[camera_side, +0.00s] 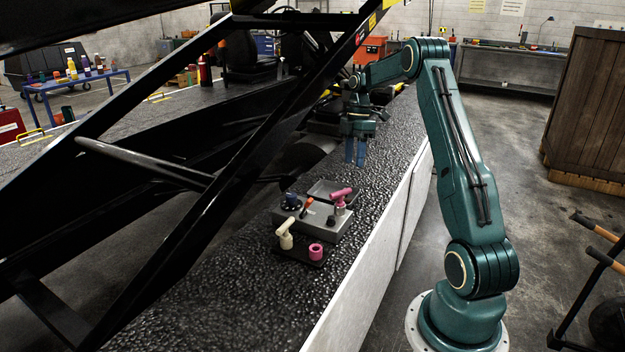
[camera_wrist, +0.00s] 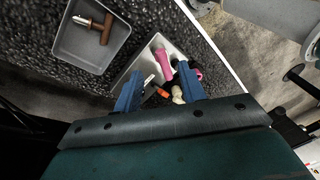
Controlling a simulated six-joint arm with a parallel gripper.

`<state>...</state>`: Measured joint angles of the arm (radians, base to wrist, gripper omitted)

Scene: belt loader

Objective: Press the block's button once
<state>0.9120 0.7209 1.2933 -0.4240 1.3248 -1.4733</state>
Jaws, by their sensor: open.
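The grey block (camera_side: 318,226) sits on the dark textured top in the side view. I cannot tell which part is the button. In the wrist view the block (camera_wrist: 146,60) lies beyond my fingers, partly hidden by them. My gripper (camera_side: 355,152) is open and empty, pointing down, above and behind the block, apart from it. Its two blue fingers (camera_wrist: 158,84) also show in the wrist view.
Black diagonal beams (camera_side: 225,180) stand left.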

